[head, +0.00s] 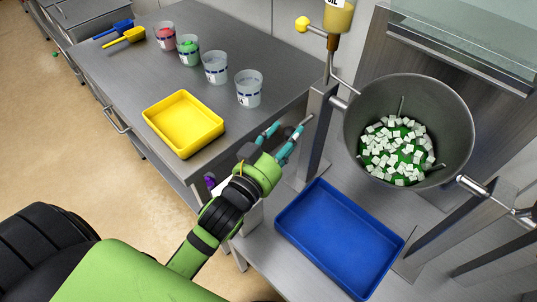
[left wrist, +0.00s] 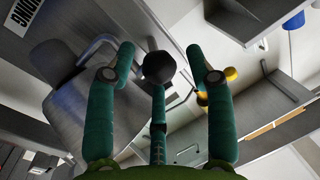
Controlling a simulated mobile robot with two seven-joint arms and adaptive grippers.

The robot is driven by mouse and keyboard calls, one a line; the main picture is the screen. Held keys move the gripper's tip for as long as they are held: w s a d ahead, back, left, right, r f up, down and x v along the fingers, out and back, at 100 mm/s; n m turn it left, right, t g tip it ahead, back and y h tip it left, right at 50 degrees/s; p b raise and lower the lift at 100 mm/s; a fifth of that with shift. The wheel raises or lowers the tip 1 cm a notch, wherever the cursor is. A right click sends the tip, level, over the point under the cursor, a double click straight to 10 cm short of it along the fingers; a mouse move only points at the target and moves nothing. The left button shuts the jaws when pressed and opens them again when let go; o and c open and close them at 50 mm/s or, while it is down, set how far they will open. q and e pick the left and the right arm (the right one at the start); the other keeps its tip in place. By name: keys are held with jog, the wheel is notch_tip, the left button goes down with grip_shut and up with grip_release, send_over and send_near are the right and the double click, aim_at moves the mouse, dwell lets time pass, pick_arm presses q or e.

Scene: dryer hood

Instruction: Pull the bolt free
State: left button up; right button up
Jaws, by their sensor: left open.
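The bolt shows in the head view as a short grey rod (head: 306,120) at the side of the grey steel post (head: 316,135), left of the drum. In the left wrist view a dark round knob (left wrist: 158,67), seemingly the bolt's end, lies between the two teal fingers, near their tips. My left gripper (head: 284,137) is open beside the post, and its fingers show left and right in the wrist view (left wrist: 165,70). Clear contact with the knob is not visible. A thin jointed teal part stands below the knob there. My right gripper is not in view.
The tilted drum (head: 360,88) holds white and green pieces. A blue tray (head: 300,225) lies below it. A yellow tray (head: 183,123) and several cups, one of them clear (head: 249,90), stand on the steel table. A yellow knob (head: 302,24) sits by the oil bottle (head: 338,17).

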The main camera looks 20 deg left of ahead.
pick_arm(q)
jog(key=s+a, duration=0.1)
jog(key=s, duration=0.9)
jog(key=shift+s+a, duration=0.3)
jog(key=shift+a, duration=0.05)
